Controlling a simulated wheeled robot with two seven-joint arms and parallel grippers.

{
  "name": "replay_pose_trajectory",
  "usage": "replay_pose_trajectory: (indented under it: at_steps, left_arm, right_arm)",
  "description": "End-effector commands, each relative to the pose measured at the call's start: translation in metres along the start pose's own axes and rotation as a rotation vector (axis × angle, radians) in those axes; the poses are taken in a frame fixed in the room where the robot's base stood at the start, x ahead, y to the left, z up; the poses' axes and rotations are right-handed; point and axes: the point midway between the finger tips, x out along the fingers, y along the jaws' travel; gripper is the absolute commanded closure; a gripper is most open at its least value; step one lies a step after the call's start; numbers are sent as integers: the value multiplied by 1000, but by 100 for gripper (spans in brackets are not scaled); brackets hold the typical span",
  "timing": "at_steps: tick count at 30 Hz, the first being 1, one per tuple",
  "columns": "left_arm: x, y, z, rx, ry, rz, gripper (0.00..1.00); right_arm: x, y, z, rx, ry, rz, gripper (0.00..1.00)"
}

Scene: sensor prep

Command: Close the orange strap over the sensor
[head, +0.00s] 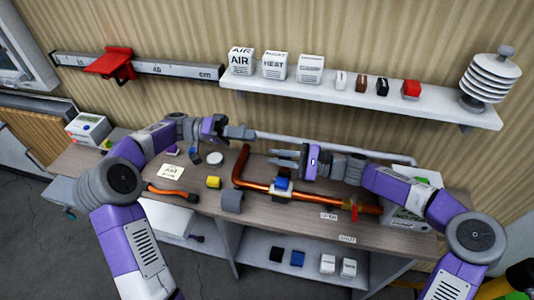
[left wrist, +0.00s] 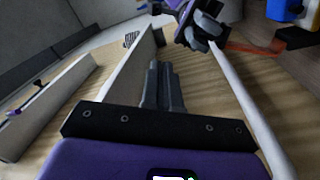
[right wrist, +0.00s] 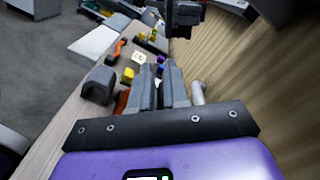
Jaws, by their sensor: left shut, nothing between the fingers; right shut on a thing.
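The sensor (head: 282,184), a small blue block, sits on the copper pipe (head: 330,202) on the bench; its blue also shows at the top right of the left wrist view (left wrist: 279,10). My left gripper (head: 250,133) is shut and empty, behind the pipe and near the back wall.
A grey half-round block (head: 232,201) and a yellow block (head: 213,182) lie left of the sensor. A red valve handle (head: 353,207) is to its right. A pale pipe (head: 320,145) runs along the wall behind both grippers. A shelf (head: 350,98) hangs above.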

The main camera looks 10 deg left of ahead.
Motion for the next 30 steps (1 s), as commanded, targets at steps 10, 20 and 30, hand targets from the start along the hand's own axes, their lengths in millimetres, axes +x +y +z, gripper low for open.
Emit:
replay_pose_trajectory:
  at_steps: [10, 20, 30]
  left_arm:
    - [-78, -67, 11, 7, 109, -86, 100]
    - [-28, -72, 6, 4, 106, -86, 100]
    - [31, -78, 12, 3, 109, -88, 100]
  right_arm:
    - [1, -2, 3, -8, -4, -2, 100]
    - [1, -2, 3, -8, -4, -2, 100]
    - [1, -2, 3, -8, -4, -2, 100]
